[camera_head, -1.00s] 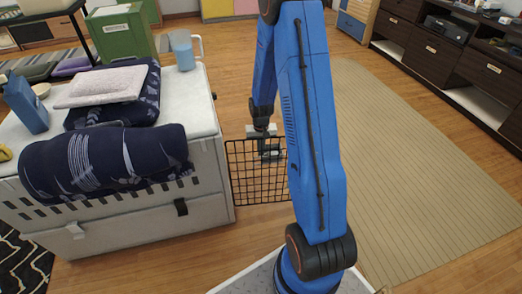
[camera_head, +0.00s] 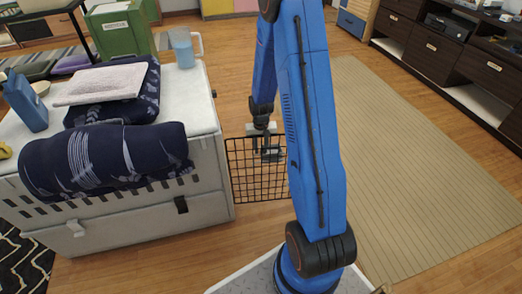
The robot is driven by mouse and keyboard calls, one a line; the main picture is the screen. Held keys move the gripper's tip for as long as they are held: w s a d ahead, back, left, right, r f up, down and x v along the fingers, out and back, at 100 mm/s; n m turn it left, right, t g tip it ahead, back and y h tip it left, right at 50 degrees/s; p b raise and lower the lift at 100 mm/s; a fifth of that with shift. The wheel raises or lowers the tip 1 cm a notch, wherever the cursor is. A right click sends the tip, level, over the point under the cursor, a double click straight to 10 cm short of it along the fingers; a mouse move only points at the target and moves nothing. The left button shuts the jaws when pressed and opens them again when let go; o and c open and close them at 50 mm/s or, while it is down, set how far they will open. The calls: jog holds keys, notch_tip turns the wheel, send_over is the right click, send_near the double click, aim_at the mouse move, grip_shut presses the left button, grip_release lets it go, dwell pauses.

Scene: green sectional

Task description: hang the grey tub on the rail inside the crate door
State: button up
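The crate (camera_head: 215,165) is a large pale box on the left, with dark slots along its side. Its black wire door (camera_head: 262,190) stands swung open at the crate's right end. My gripper (camera_head: 269,155) points down at the door's upper part, seen small and partly against the wire mesh. I cannot tell whether its fingers are apart or hold anything. I cannot make out a grey tub for certain; one may be hidden by the door or my blue arm. The rail on the door's inner side is not clearly visible.
On the crate stand a blue-grey cup (camera_head: 183,52), a folded pale towel (camera_head: 100,86), a rolled navy blanket (camera_head: 105,160) and a blue bottle (camera_head: 25,103). A green box (camera_head: 122,32) is behind. A beige rug (camera_head: 410,170) lies clear at right, before dark cabinets (camera_head: 440,45).

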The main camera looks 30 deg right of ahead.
jog(key=shift+r, duration=0.15)
notch_tip(320, 180, up, 17)
dwell(0.6)
jog(key=shift+r, duration=0.15)
jog(key=s+a+r+n+t, duration=0.2)
jog(key=s+a+r, duration=0.7)
jog(key=s+r, duration=0.45)
jog(key=s+a+r+n+t, duration=0.1)
jog(key=s+a+r, duration=0.2)
jog(key=s, duration=0.5)
jog(key=s+a+r+n+t, duration=0.1)
jog(key=s+a+r+n, duration=0.1)
jog(key=s, duration=0.6)
jog(key=shift+s+a+r+t, duration=0.4)
jog(key=shift+a+r, duration=0.35)
jog(key=shift+a, duration=0.15)
